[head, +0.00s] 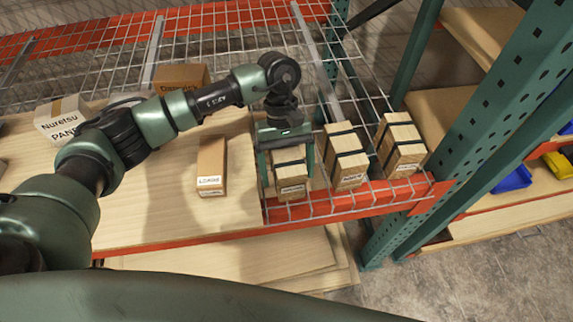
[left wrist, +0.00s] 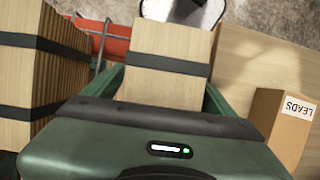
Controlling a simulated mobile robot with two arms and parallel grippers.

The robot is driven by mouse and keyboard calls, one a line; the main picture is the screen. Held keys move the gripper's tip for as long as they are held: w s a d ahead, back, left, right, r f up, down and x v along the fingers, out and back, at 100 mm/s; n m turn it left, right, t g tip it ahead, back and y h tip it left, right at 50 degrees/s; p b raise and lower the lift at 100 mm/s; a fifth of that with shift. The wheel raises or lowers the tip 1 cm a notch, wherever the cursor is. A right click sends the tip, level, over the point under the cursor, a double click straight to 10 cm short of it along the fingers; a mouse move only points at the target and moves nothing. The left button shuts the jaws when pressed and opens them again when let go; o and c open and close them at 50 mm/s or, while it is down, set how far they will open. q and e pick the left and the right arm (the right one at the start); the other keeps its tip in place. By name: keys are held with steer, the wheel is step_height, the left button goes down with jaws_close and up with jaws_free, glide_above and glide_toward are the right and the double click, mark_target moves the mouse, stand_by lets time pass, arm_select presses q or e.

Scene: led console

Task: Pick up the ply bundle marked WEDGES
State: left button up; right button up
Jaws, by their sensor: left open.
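Three ply bundles with dark straps and small white labels stand in a row on the wire shelf in the head view: the left bundle (head: 291,187), the middle bundle (head: 346,160) and the right bundle (head: 401,147). Their label words are too small to read, so I cannot tell which is marked WEDGES. My left gripper (head: 286,162) is open, pointing down over the left bundle, with one finger on each side of it. In the left wrist view a strapped bundle (left wrist: 166,82) stands between the fingers; whether they touch it is unclear. My right gripper is not in view.
A brown box marked LEADS (left wrist: 285,122) stands left of the bundles in the head view (head: 211,165). Further boxes (head: 62,118) stand behind my left arm. The middle bundle is close beside the gripper. A green rack post (head: 478,125) rises at right. An orange beam edges the shelf.

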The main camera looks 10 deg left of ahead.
arm_select(q)
steer(key=shift+f, duration=0.1)
jaws_close()
stand_by(0.3)
